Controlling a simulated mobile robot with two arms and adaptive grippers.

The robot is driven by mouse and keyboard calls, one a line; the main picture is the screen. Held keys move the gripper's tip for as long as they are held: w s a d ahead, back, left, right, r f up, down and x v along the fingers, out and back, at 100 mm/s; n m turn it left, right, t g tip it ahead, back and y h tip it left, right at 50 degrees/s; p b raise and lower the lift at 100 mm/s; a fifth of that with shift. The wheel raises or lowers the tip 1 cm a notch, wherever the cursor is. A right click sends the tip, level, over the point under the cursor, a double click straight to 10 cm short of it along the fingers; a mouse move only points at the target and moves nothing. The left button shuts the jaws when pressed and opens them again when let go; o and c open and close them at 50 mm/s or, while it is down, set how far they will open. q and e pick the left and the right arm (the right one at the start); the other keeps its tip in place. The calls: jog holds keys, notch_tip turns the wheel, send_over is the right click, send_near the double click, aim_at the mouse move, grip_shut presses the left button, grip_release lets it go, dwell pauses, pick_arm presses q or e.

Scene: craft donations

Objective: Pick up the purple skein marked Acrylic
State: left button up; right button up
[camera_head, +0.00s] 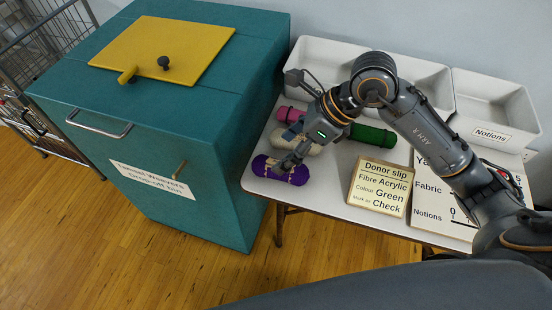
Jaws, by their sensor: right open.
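The purple skein (261,168) lies at the table's front left corner. No word on it can be read from here. My right gripper (286,166) is open and right at the middle of the purple skein, reaching down from the upper right and hiding part of it. I cannot tell whether the fingers touch it. A cream skein (310,148) lies just behind, partly hidden by my gripper. A pink skein (287,114) and a green skein (373,136) lie farther back. My left gripper is not in view.
A teal drop-off bin (200,215) with a yellow lid (160,45) stands left of the table. The donor slip (380,187) reads Acrylic, Green, Check. White bins line the back, one labelled Notions (491,135). A sorting board (430,210) lies at right.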

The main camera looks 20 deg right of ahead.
jog(key=w+d+f+h, duration=0.2)
jog(key=d+h, duration=0.1)
jog(key=d, duration=0.2)
jog(key=x, duration=0.4)
jog(key=a+x, duration=0.1)
jog(key=x, duration=0.2)
jog(key=shift+p+x, duration=0.5)
jog(key=shift+x, duration=2.15)
jog(key=shift+d, duration=0.15)
jog(key=c, duration=1.2)
